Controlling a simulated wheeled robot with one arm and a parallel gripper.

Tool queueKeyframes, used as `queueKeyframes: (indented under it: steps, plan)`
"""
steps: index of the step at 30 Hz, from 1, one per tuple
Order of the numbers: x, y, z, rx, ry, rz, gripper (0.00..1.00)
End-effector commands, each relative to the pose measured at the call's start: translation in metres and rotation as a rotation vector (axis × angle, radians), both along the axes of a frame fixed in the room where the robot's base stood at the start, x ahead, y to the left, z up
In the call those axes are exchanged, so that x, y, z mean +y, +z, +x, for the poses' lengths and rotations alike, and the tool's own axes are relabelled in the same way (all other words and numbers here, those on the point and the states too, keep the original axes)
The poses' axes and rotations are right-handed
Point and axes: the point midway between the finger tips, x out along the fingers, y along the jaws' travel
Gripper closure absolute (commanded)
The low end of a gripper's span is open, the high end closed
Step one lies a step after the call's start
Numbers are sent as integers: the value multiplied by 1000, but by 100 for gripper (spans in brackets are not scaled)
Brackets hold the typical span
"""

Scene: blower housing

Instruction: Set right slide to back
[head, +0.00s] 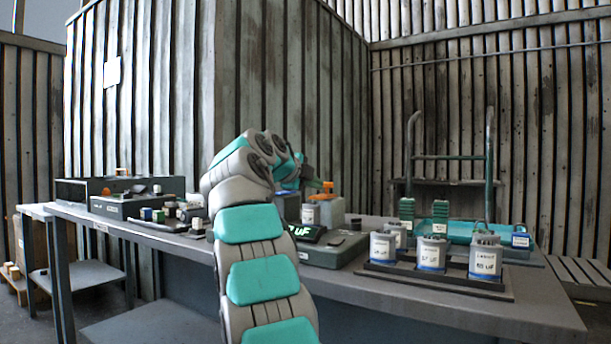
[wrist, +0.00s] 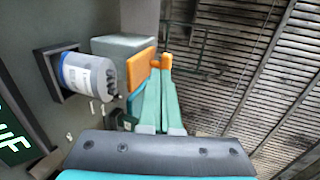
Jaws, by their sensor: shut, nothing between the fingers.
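My gripper (wrist: 159,74) is shut and empty in the wrist view. Its two teal fingers lie side by side, with their tips beside an orange plate (wrist: 141,70) and a small orange piece (wrist: 166,62). I cannot tell whether they touch. The orange plate sits against a grey box (wrist: 122,46). In the head view the orange part (head: 328,187) is on top of this box, just right of my gripper's end, which my arm mostly hides. No part is clearly marked as the right slide. I cannot tell whether the orange part is it, or its position.
A labelled capacitor (wrist: 88,76) in a dark holder is beside the box, near a lit green display (head: 306,233). Several capacitors (head: 432,254) stand on a dark tray at the right. The table's front right (head: 480,312) is clear.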

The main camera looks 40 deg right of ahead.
Motion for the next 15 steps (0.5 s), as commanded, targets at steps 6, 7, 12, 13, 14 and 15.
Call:
queueKeyframes:
  steps: [6,7,12,13,14,15]
  plan:
    - [-15,2,7,0,1,-2,100]
    - [-15,2,7,0,1,-2,100]
    - [-16,1,7,-1,1,-3,100]
    - [-16,1,7,-1,1,-3,100]
    - [-16,1,7,-1,1,-2,100]
    - [-16,1,7,-1,1,-2,100]
